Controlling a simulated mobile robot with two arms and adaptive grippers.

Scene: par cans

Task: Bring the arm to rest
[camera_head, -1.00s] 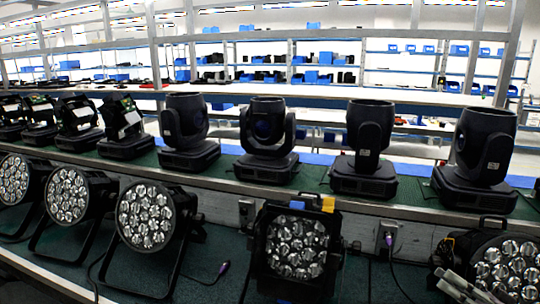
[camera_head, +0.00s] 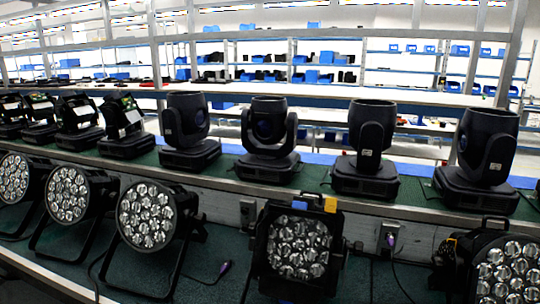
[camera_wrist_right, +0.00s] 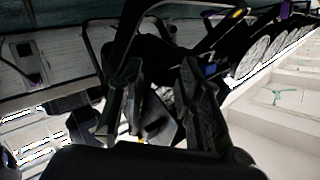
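My right gripper (camera_wrist_right: 158,72) shows in the right wrist view with its two dark fingers apart and nothing visibly held between them. Dark par can parts and brackets are behind the fingers. No gripper shows in the head view now. Black par cans with round clustered lenses stand in the front row of the head view: one at left (camera_head: 146,216), one in the middle (camera_head: 298,248) with an orange tab, and one at the right edge (camera_head: 507,272), partly cut off. My left gripper is not in view.
Several black moving-head lights, such as one at centre (camera_head: 267,125), stand on the green-topped ledge behind the par cans. Purple-tipped cables (camera_head: 224,268) hang or lie among the cans. Shelving with blue bins (camera_head: 318,77) is farther back. Pale floor (camera_wrist_right: 280,120) shows at right in the wrist view.

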